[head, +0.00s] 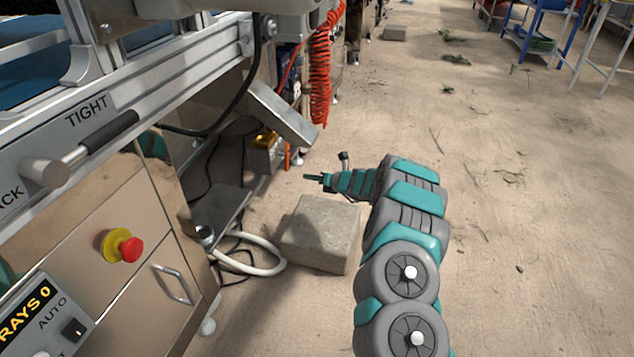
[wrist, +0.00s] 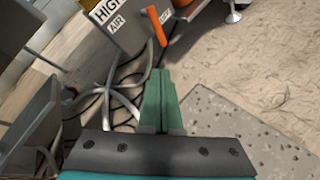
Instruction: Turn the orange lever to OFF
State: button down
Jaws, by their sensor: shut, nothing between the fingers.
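The orange lever (wrist: 157,26) shows in the wrist view at the top middle, on a grey box (wrist: 126,27) marked "AIR" with a partly cut-off "HIGH" label. It stands nearly upright, slightly slanted. No OFF mark is readable. My gripper (wrist: 160,78) is shut and empty, its teal fingertips just below the lever's lower end in the picture, with a gap visible. In the head view, my gripper (head: 314,177) points left toward the machine's underside. An orange strip (head: 288,156) there may be the lever, but it is small and partly hidden.
A concrete block (head: 320,234) lies on the ground below my gripper. A grey angled panel (head: 280,112) and a coiled red hose (head: 319,72) hang above. Pale hoses (head: 262,268) and dark cables run beneath the machine. Sandy ground to the right is open.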

jog(key=shift+s+d+r, duration=0.1)
jog(key=shift+s+d, duration=0.45)
jog(key=shift+s, duration=0.2)
jog(key=shift+s+d+r, duration=0.1)
jog(key=shift+s+d, duration=0.4)
jog(key=shift+s, duration=0.25)
